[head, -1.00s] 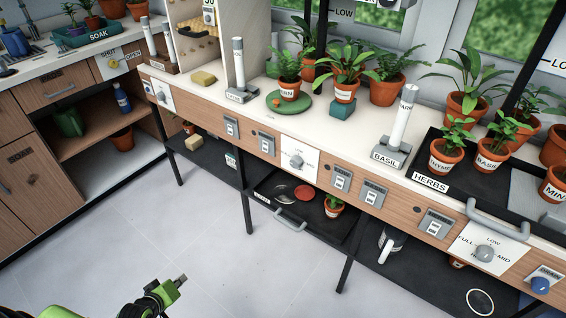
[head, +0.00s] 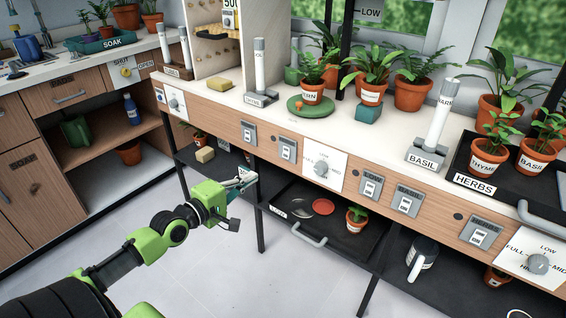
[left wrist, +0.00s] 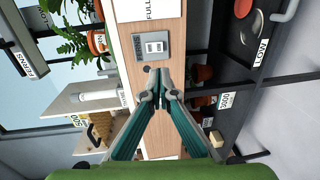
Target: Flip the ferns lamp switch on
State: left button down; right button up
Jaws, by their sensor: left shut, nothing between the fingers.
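A grey switch plate (left wrist: 152,45) sits on the wooden front rail in the left wrist view; its small sideways label seems to read FERNS. In the head view this looks like the plate (head: 288,148) just left of the white dial panel. Another plate (head: 248,132) is further left. The rocker positions are too small to tell. My left gripper (head: 246,180) is in front of and below the rail, apart from the plates. In the left wrist view its fingertips (left wrist: 158,86) meet, shut and empty, just below the plate. My right gripper is not in view.
A white dial panel (head: 325,170) is right of the switch plate. A black shelf drawer (head: 330,226) with a handle sticks out below the rail. More switch plates (head: 370,187) follow to the right. Potted plants and a FERN pot (head: 311,93) stand on the bench top.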

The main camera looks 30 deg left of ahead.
pick_arm(q)
jog(key=b, duration=0.2)
send_near(285, 158)
jog(key=w, duration=0.4)
jog(key=w+b, duration=0.1)
jog(key=w, duration=0.1)
jog(key=shift+d+f, duration=0.2)
jog(key=shift+d, duration=0.05)
jog(key=shift+w+d+b, duration=0.1)
jog(key=shift+w+b, duration=0.25)
jog(key=shift+w, duration=0.2)
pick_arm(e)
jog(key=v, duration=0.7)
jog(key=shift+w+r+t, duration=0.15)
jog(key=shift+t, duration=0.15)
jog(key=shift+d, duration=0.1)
pick_arm(q)
jog(key=shift+w+f, duration=0.15)
jog(key=shift+w, duration=0.1)
jog(key=shift+s, duration=0.1)
